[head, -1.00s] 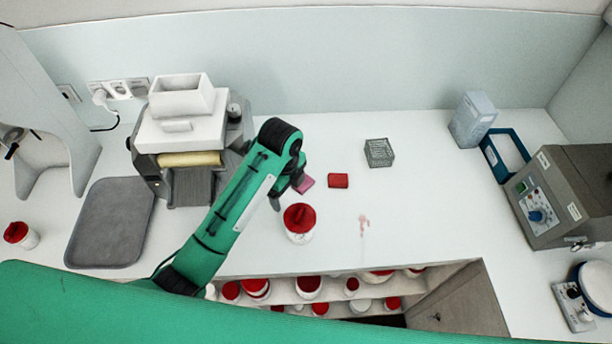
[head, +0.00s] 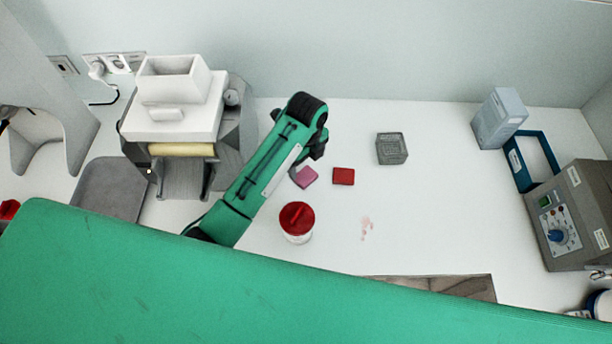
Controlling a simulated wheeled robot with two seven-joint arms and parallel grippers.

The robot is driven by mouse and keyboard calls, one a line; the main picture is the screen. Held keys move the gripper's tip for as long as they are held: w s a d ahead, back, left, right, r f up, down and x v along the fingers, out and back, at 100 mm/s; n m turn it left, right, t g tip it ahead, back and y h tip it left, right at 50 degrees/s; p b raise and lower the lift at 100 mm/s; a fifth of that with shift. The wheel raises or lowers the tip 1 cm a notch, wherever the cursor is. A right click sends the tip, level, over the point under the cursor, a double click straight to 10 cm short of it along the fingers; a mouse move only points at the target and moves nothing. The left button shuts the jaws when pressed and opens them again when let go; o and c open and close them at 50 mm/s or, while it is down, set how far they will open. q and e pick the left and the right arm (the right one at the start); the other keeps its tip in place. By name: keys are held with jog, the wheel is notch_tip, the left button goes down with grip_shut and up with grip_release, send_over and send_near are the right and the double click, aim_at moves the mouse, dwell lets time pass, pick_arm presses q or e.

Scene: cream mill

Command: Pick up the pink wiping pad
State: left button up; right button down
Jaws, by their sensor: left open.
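The pink wiping pad (head: 305,177) lies flat on the white counter, left of a small red block. My left arm reaches in from the left, and its gripper (head: 312,158) is above and just behind the pad, partly hidden by the wrist. The gripper is open and holds nothing that I can see. I cannot tell whether its fingers touch the pad. My right gripper is not in view.
The red block (head: 343,176) and a grey wire basket (head: 391,148) are to the right. A pink smear (head: 366,228) marks the counter. The mill (head: 180,120) stands left.

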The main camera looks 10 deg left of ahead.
aim_at(305, 175)
pick_arm(q)
notch_tip(305, 175, down, 2)
jog(key=shift+f, duration=0.1)
jog(key=shift+f+p, duration=0.15)
jog(key=shift+p, duration=0.4)
jog(key=f+p, duration=0.1)
jog(key=f, duration=0.2)
jog(key=shift+w+a+f+p, duration=0.1)
jog(key=shift+w+a+p, duration=0.1)
jog(key=shift+p, duration=0.2)
jog(key=shift+f, duration=0.75)
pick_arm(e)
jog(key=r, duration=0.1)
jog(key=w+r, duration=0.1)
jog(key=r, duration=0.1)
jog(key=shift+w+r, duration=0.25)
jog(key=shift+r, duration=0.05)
pick_arm(q)
jog(key=shift+c, duration=0.3)
jog(key=c, duration=1.1)
jog(key=shift+r, duration=0.1)
